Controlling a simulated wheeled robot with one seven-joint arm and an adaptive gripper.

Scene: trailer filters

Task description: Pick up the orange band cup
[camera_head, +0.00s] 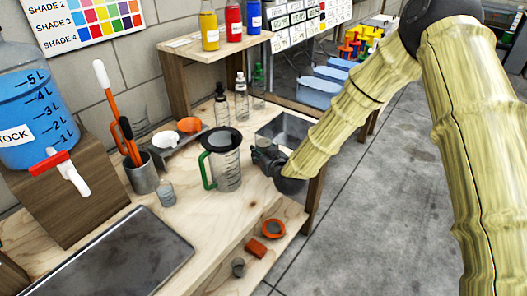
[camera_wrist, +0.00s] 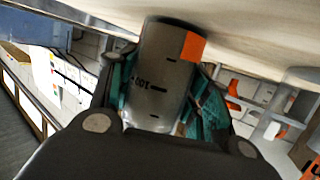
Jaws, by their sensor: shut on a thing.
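The orange band cup (camera_wrist: 163,75) is a grey, see-through cylinder with dark marks and an orange patch near one end. In the wrist view it sits between the teal fingers of my gripper (camera_wrist: 160,100), which is shut on it. One end of the cup is close to a pale surface; I cannot tell whether they touch. In the head view my gripper (camera_head: 265,160) is just right of the green-handled pitcher (camera_head: 224,165), and I cannot make out the cup there.
The wooden bench (camera_head: 205,235) holds a dark tray (camera_head: 120,255), a tool pot (camera_head: 142,176) and a small clear cup (camera_head: 167,193). Bottles (camera_head: 241,97) stand behind.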

